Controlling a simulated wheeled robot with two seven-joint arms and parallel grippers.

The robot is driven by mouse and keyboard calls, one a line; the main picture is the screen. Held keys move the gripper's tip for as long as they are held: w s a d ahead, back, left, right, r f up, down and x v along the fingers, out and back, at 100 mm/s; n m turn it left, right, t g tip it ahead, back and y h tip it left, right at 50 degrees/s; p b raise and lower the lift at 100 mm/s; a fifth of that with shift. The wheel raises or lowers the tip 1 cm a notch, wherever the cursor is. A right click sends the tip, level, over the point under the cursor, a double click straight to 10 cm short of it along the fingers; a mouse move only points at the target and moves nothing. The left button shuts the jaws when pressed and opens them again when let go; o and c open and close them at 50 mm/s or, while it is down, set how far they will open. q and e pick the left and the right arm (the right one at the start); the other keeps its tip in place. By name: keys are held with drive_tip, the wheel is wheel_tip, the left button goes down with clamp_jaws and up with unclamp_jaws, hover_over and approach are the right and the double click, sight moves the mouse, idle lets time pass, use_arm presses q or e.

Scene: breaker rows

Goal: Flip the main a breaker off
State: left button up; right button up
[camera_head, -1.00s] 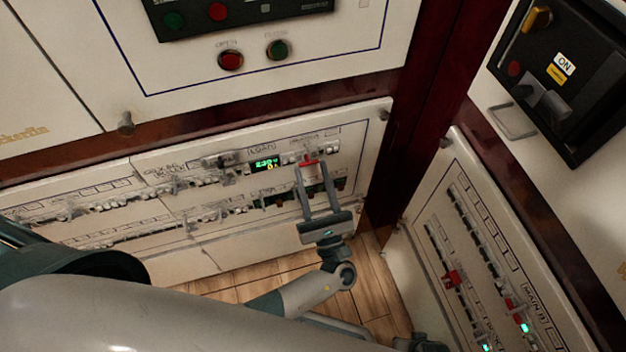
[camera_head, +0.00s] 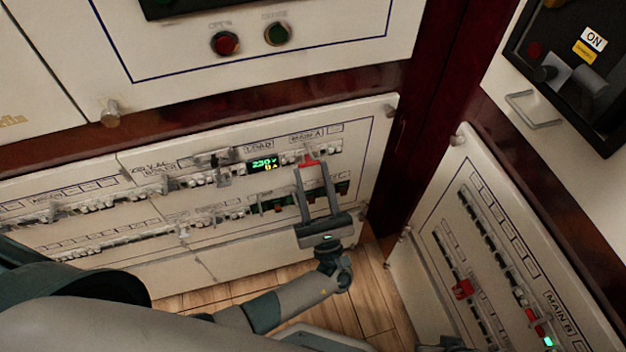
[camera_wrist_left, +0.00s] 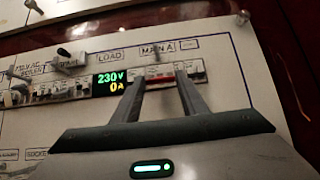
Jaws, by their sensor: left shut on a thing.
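The main A breaker has a red toggle (camera_head: 309,160) under the MAIN A label, at the right end of the upper breaker row on the white panel. It also shows as a red bar in the wrist view (camera_wrist_left: 160,83). My left gripper (camera_head: 316,168) reaches up to it from below, with one finger on each side of the toggle. The fingers hide part of the breaker. My right gripper does not show clearly.
A lit display (camera_head: 264,164) left of the breaker reads 230 V and 0 A. Other breakers fill the rows to the left and below. A MAIN B panel (camera_head: 480,190) stands at right, and a black ON switch box (camera_head: 570,75) is above it.

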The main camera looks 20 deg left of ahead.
use_arm(q)
drive_tip(key=shift+w+r, duration=0.1)
drive_tip(key=shift+r, duration=0.05)
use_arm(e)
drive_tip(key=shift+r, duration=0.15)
use_arm(q)
drive_tip(key=o, duration=1)
drive_tip(key=shift+o, duration=0.2)
drive_tip(key=b+v, duration=0.5)
drive_tip(key=v, duration=1.2)
drive_tip(key=shift+f, duration=0.35)
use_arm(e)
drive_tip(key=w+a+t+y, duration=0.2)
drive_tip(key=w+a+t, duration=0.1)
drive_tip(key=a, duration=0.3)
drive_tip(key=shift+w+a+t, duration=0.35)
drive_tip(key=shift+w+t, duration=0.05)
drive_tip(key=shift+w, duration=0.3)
